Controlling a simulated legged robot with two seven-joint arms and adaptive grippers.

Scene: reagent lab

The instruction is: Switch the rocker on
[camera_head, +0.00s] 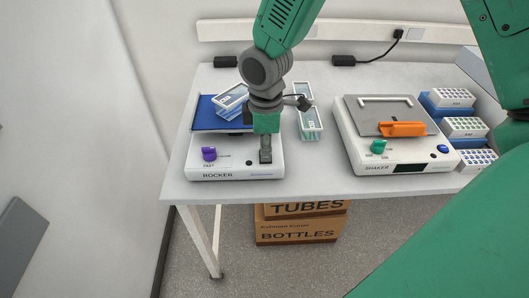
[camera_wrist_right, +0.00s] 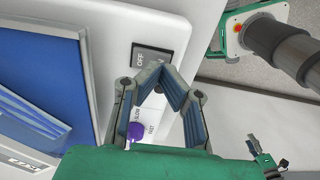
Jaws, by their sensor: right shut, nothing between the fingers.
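The rocker (camera_head: 235,172) is a white device with a blue platform (camera_head: 205,115) and a purple knob (camera_head: 208,154) on its front, at the left of the bench. In the right wrist view, its black switch (camera_wrist_right: 153,55) marked OFF lies just beyond my fingertips, which partly cover it. The purple knob (camera_wrist_right: 135,131) shows between the fingers there. My right gripper (camera_head: 265,158) is shut and empty, pointing down over the right part of the rocker's front panel and hiding the switch in the head view. I cannot tell if the fingertips touch the switch. My left gripper is not in view.
A clear box (camera_head: 231,97) sits on the rocker's platform, and clear boxes (camera_head: 310,124) stand to its right. A shaker (camera_head: 391,160) with an orange part (camera_head: 402,129) stands further right, beside tube racks (camera_head: 465,127). Cardboard boxes (camera_head: 297,230) lie under the bench.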

